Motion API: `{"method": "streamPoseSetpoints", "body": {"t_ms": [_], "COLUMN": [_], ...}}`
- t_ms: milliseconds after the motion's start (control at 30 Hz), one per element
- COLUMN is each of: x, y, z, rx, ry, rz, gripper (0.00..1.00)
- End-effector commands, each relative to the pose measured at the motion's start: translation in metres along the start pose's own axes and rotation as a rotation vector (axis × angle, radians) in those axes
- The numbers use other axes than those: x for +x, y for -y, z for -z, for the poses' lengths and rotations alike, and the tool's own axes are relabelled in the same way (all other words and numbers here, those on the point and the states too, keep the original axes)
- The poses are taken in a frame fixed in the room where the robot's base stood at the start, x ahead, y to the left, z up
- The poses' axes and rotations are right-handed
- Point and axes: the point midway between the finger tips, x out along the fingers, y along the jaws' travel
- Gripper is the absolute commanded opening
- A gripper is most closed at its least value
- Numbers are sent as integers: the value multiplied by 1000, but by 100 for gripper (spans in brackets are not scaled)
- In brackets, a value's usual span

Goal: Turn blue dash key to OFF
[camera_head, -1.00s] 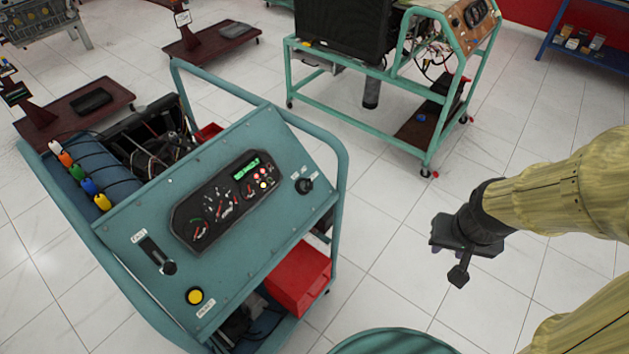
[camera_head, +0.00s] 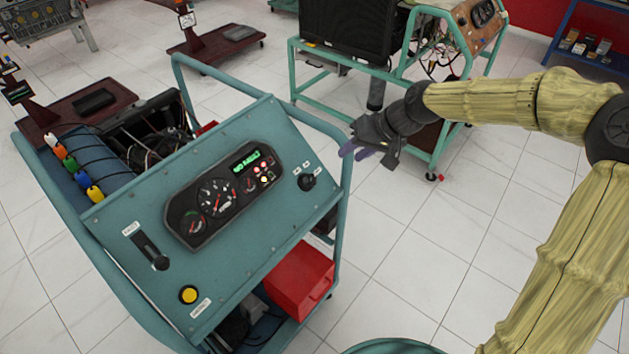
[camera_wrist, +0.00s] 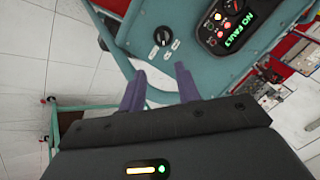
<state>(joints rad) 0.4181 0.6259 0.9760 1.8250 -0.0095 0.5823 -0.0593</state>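The blue dash (camera_head: 150,215) is a sloped teal-blue panel on a wheeled frame. Its black round key switch (camera_head: 307,182) sits at the panel's upper right, with small white labels around it. In the wrist view the key switch (camera_wrist: 162,37) is ahead of the fingers, and its label text is too small to read. My gripper (camera_head: 357,152) is to the right of and above the panel's right edge, apart from the key. In the wrist view my gripper (camera_wrist: 160,72) shows two purple fingers spread apart with nothing between them.
A gauge cluster (camera_head: 225,195) with a green "NO FAULT" display sits left of the key. The tubular side rail (camera_head: 345,190) runs along the panel's right edge, near my gripper. A red box (camera_head: 300,282) is below. A second green stand (camera_head: 340,100) stands behind.

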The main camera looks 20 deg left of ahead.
Motion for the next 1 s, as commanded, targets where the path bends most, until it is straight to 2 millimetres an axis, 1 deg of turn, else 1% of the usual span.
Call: {"method": "streamPoseSetpoints", "body": {"t_ms": [100,367,467,567,667,1000], "x": [-1,0,4,13,27,87], "y": [4,3,3,4,4,6], "z": [5,4,4,4,3,4], "rx": [-4,-4,-3,-5,-5,-5], "ry": [-8,-7,-5,-4,-3,-3], "rz": [18,15,15,16,16,16], "gripper": [33,33,33,33,33,33]}}
